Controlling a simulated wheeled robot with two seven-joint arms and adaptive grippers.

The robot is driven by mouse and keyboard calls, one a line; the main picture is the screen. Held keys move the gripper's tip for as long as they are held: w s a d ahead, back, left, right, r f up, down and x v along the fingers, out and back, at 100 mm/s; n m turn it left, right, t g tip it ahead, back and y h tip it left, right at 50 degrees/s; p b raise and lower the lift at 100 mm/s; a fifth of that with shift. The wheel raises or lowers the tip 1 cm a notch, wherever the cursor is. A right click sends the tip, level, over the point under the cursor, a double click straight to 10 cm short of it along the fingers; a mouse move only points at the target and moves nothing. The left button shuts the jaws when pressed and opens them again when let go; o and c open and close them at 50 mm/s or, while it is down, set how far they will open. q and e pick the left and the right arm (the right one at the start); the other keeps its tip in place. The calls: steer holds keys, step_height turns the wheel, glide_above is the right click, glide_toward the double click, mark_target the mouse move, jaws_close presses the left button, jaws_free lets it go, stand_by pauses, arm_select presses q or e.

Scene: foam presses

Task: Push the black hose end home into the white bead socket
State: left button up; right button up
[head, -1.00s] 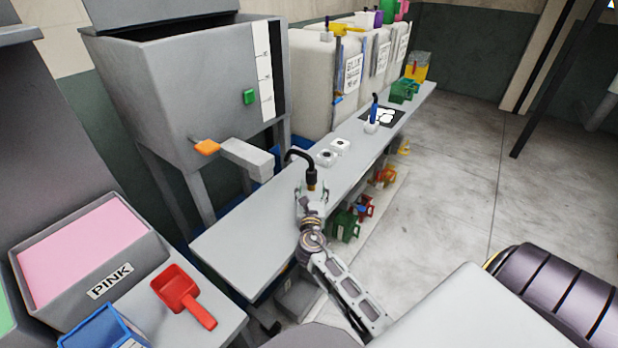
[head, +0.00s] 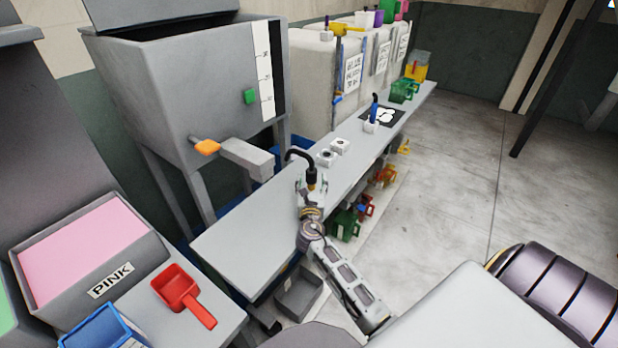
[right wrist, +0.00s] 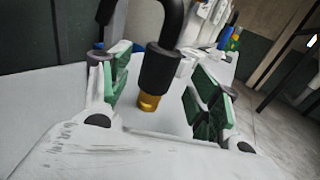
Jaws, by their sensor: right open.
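The black hose end (head: 303,157) curves up and over from the bench side and points down, with a brass tip. In the right wrist view the black hose end (right wrist: 158,70) hangs between the green-padded fingers of my right gripper (right wrist: 163,82), with visible gaps on both sides. In the head view my right gripper (head: 312,188) is open around the brass tip, at the bench's front edge. Two small white blocks with dark round tops, (head: 326,158) and (head: 340,145), sit just beyond on the bench; I cannot tell which is the bead socket. My left gripper is not in view.
The grey bench (head: 245,235) is clear at its near end. A blue-handled piece (head: 374,108) stands in a white block farther along. A grey hopper (head: 185,90) with a spout stands to the left. Green and red jugs (head: 345,222) are under the bench.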

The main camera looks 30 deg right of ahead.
mark_target(311, 180)
steer(key=shift+x, duration=0.9)
steer(key=shift+w+d+f, duration=0.15)
steer(key=shift+w+d, duration=0.15)
steer(key=shift+w, duration=0.35)
steer(key=shift+w+d, duration=0.2)
steer(key=shift+w, duration=0.05)
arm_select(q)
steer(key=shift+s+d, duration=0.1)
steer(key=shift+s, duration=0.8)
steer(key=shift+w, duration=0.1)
